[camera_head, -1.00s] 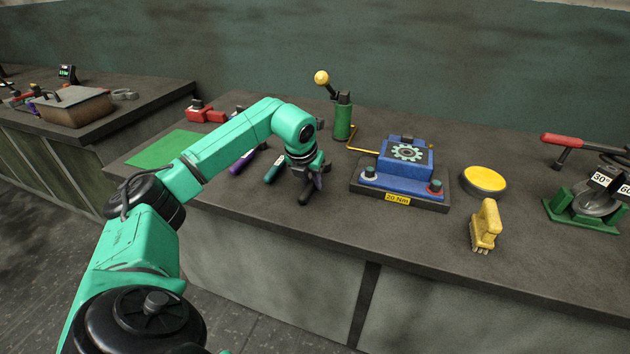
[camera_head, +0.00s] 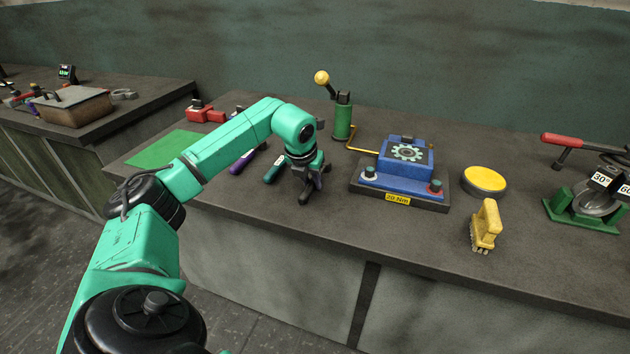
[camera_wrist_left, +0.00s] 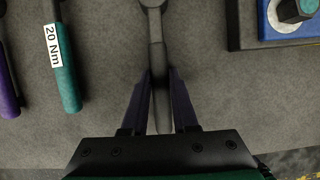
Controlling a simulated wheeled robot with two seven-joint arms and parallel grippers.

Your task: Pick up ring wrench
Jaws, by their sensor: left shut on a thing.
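The ring wrench (camera_wrist_left: 156,55) is a grey metal tool with a long shaft and a rounded head at the top edge of the left wrist view. Its shaft runs down between the two fingers of my left gripper (camera_wrist_left: 160,90), which is shut on it. In the head view my left gripper (camera_head: 309,192) points down at the bench top, and its hand mostly hides the wrench. My right gripper is not in view.
A teal-handled tool marked 20 Nm (camera_wrist_left: 63,65) and a purple-handled tool (camera_wrist_left: 8,90) lie to the left. A blue gear unit (camera_head: 405,160) stands close on the right. A yellow brush (camera_head: 486,226) and a yellow disc (camera_head: 484,180) are farther right.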

